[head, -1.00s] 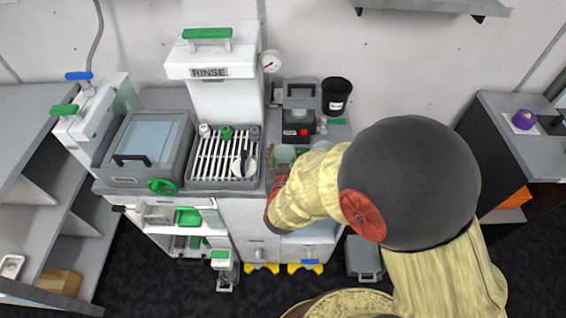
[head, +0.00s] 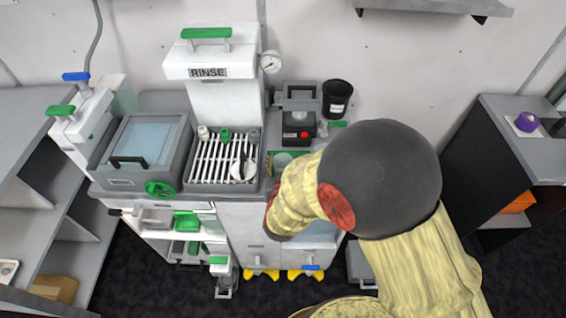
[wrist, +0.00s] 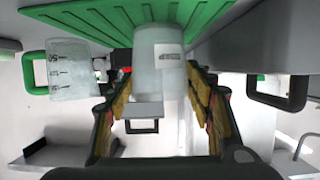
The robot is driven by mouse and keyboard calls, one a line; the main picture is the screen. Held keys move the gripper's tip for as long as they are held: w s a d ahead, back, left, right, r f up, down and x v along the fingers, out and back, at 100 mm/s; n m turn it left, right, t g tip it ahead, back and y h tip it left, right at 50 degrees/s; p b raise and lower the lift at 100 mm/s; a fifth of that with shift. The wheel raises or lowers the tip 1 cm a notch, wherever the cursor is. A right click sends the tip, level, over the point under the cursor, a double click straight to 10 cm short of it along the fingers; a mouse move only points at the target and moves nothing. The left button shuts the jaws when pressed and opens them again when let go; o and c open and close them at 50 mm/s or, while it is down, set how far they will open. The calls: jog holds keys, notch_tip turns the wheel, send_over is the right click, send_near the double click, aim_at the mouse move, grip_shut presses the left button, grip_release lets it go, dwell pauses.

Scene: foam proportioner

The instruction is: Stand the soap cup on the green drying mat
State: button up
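The soap cup (wrist: 158,75), pale and frosted with a small white label, is in the middle of the wrist view, which appears upside down. My gripper (wrist: 160,88) has one yellow-padded finger on each side of it, close against its sides. The ribbed green drying mat (wrist: 110,14) is just beyond the cup's base, and I cannot tell whether the two touch. In the head view the mat (head: 303,158) is partly hidden by my arm, and my gripper's fingers are hidden.
A clear cup with measuring marks (wrist: 72,72) is beside the soap cup in the wrist view. In the head view a black dispenser with a red button (head: 298,127) and a black pot (head: 337,97) stand behind the mat. A slatted rack (head: 222,160) is to its left.

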jog(key=shift+o, duration=1.4)
jog(key=shift+r, duration=0.1)
jog(key=shift+r, duration=0.2)
jog(key=p+v, duration=0.3)
jog(key=v, duration=0.9)
jog(key=shift+a, duration=0.15)
